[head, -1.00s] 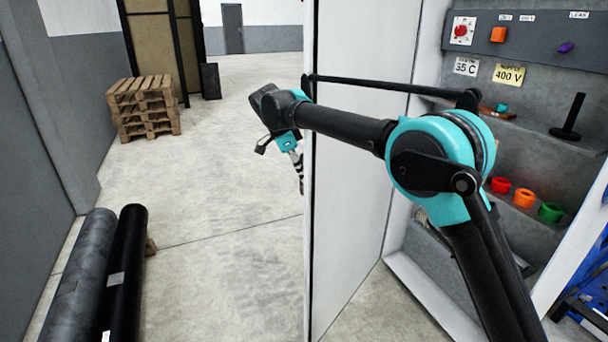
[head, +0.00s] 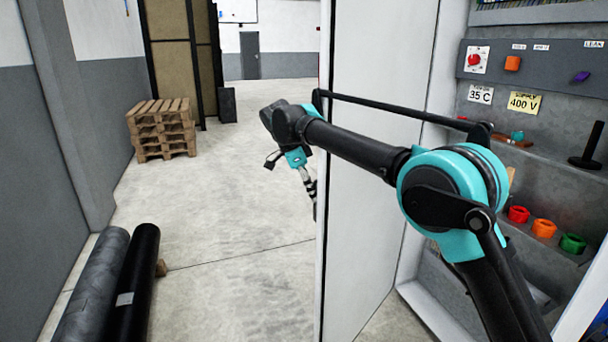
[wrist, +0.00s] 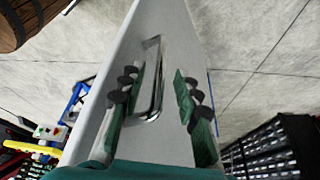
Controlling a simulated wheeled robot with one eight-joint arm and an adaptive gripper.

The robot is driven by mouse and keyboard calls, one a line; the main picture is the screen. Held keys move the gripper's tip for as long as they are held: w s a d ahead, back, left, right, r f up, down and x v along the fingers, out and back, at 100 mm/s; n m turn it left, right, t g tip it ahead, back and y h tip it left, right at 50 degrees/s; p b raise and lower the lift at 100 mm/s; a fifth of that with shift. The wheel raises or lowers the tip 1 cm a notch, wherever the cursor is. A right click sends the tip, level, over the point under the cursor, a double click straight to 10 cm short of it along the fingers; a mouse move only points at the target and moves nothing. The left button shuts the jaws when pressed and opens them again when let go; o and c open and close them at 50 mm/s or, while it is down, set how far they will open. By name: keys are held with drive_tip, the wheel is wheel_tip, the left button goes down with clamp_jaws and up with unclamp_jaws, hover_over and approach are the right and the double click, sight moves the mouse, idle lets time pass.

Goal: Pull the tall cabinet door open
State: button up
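The tall cabinet door (head: 365,190) is a white panel standing well open, swung out from the cabinet (head: 535,130) on the right. My arm reaches across in front of it, and my gripper (head: 308,185) is by the door's free edge, partly hidden behind it. In the wrist view the door's face (wrist: 160,22) fills the middle, with a metal bar handle (wrist: 156,75) on it. My gripper's two fingers (wrist: 160,98) are apart, one on each side of the handle, with gaps to it. I cannot tell whether the fingertips touch the door.
Inside the cabinet are shelves with red, orange and green rings (head: 543,228). Two dark rolls (head: 125,285) lie on the floor at left. Stacked pallets (head: 160,128) stand farther back. The floor between them and the door is clear.

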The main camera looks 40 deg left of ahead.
drive_tip(key=v, duration=0.8)
drive_tip(key=shift+r, duration=0.3)
